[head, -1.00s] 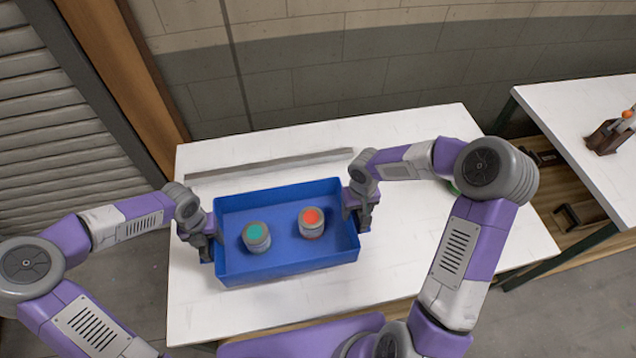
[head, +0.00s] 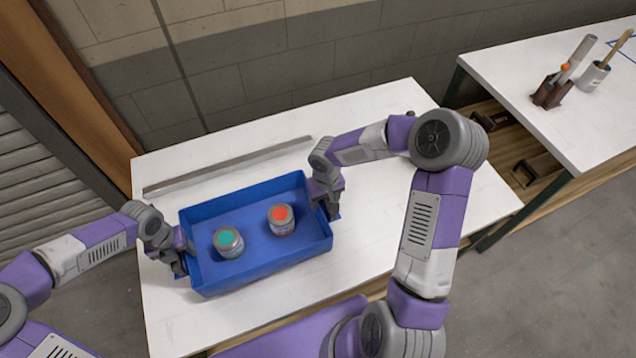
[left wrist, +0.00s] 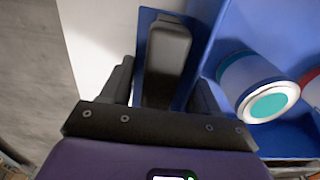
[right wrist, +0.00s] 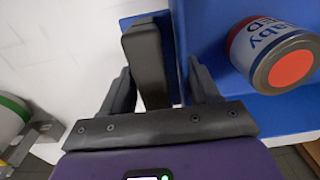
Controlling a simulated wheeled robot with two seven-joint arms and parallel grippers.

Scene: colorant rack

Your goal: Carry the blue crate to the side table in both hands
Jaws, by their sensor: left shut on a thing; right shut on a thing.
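The blue crate (head: 262,262) is at the front of the white table in the head view, between my two grippers. Inside it stand a can with a teal lid (head: 228,242) and a can with a red lid (head: 281,219). My left gripper (head: 184,258) is shut on the crate's left end wall. My right gripper (head: 326,202) is shut on its right end wall. The wrist views show the fingers at the crate's ends, with the teal-lidded can (left wrist: 255,85) and the red-lidded can (right wrist: 275,55) beside them. Whether the crate's bottom touches the table is unclear.
A grey bar lies along the back of the white table (head: 390,100). To the right, across a gap, stands a side table (head: 545,130) holding a brown holder (head: 552,92) and a cup with a brush (head: 594,76). Its front area is clear.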

